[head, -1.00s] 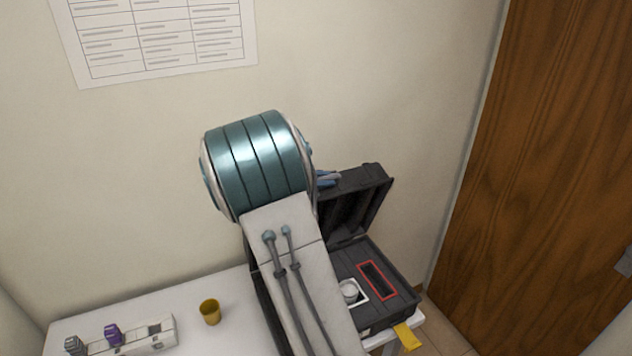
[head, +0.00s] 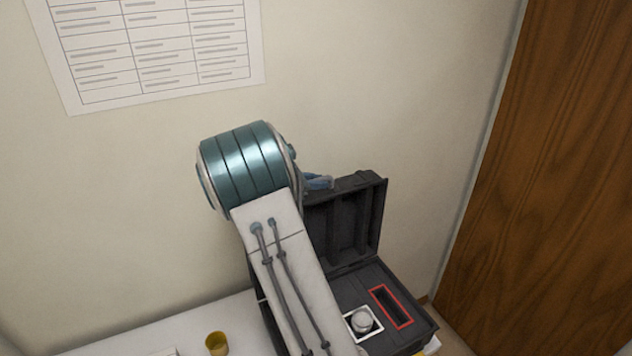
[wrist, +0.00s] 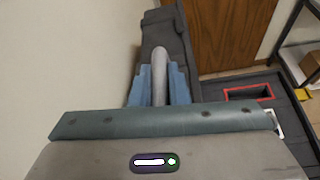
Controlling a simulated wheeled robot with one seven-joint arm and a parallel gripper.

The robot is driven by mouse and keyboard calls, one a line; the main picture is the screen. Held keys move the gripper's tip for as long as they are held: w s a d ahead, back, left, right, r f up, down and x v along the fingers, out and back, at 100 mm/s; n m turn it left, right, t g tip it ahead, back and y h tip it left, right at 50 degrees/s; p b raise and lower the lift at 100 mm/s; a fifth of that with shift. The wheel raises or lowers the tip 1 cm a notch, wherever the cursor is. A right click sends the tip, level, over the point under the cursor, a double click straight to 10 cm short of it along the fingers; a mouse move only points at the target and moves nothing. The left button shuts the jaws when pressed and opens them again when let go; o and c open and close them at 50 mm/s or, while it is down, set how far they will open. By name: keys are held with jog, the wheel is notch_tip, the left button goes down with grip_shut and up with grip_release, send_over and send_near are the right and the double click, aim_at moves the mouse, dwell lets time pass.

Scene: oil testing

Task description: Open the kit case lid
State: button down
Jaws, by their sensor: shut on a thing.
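The dark grey kit case stands on the white table with its lid (head: 345,222) raised, close to upright at the back. The lid also shows in the wrist view (wrist: 180,45). The case base (head: 345,290) holds a red-framed slot (head: 391,306) and a white-framed square with a round pale item (head: 362,321). My gripper (wrist: 160,78) has its blue fingers closed around a grey rounded bar, which looks like the lid's handle. In the head view my gripper (head: 319,182) shows at the lid's top edge, and my arm hides the left part of the case.
A yellow cup (head: 217,343) stands on the white table (head: 150,335) left of my arm. The wall with a paper chart (head: 155,45) is behind the lid. A wooden door (head: 545,170) is at the right. A shelf with a box (wrist: 310,62) shows in the wrist view.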

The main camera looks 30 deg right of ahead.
jog(key=shift+f, duration=0.15)
jog(key=c, duration=1.7)
grip_release()
jog(key=b+v, duration=0.3)
jog(key=v, duration=1.1)
jog(key=shift+b, duration=0.35)
jog(key=shift+d, duration=0.1)
